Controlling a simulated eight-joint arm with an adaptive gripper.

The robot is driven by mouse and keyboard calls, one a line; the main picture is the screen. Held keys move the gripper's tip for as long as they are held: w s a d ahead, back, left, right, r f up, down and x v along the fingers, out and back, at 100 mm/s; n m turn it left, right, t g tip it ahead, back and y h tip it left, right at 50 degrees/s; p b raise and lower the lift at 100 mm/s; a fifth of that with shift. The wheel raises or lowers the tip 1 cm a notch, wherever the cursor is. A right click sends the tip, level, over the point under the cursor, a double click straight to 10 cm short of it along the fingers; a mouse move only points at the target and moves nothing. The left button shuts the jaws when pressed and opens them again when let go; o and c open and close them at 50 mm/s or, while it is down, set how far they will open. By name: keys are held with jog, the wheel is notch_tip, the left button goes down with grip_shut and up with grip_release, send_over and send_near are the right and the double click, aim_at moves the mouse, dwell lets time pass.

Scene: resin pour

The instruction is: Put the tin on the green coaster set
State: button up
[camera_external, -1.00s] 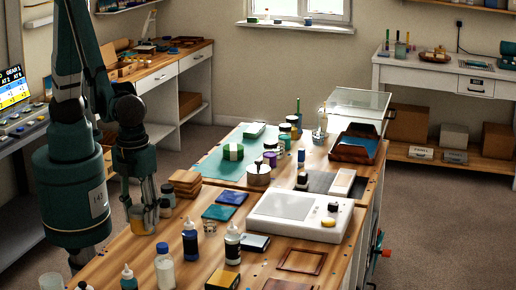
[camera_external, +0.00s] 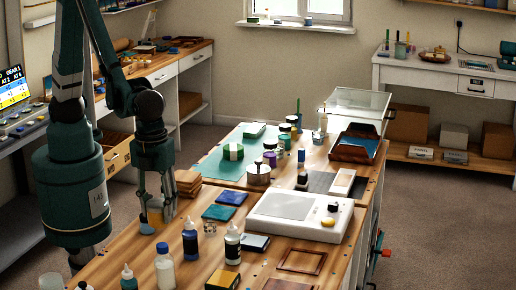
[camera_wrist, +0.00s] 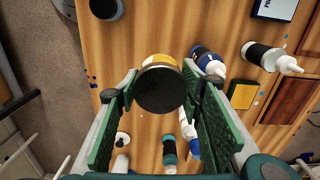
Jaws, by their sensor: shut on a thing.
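The tin (camera_external: 155,217) is yellowish with a dark round lid, and its lid faces the camera in the wrist view (camera_wrist: 160,88). My gripper (camera_external: 156,208) is shut on it, with a green finger on each side. It is held low at the near-left part of the bench; the gap beneath is hard to judge. A round green stack with a pale band (camera_external: 233,152), apparently the green coaster set, lies on the green mat farther back, to the right of my gripper. It is not in the wrist view.
A brown stack (camera_external: 187,182) stands just behind my gripper. Dark blue and teal flat squares (camera_external: 219,212) lie to its right. Several bottles (camera_external: 190,240) stand in front. A lidded round pot (camera_external: 258,173) and jars are near the green stack.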

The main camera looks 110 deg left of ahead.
jog(key=w+a+r+n, duration=0.1)
jog(key=w+a+n, duration=0.2)
jog(key=a, duration=1)
jog(key=w+a+n, duration=0.3)
jog(key=a, duration=0.9)
jog(key=w+a+r+n, duration=0.1)
jog(key=w+a+n, duration=0.25)
jog(key=a, duration=0.95)
jog(key=s+a+n, duration=0.3)
jog(key=s+a, duration=0.2)
jog(key=a, duration=0.7)
jog(key=s+a+r+n, duration=0.1)
jog(key=s+a+n, duration=0.2)
jog(key=a, duration=0.9)
jog(key=s+a+r+n, duration=0.1)
jog(key=s+a+n, duration=0.2)
jog(key=s+a, duration=0.5)
jog(key=a, duration=0.4)
jog(key=shift+r+n+p, duration=0.2)
jog(key=shift+n+p, duration=0.15)
jog(key=shift+p, duration=0.05)
jog(key=shift+w, duration=0.1)
send_over(233, 147)
jog(key=shift+f, duration=2.95)
jog(key=shift+f, duration=0.1)
jog(key=shift+f, duration=1.95)
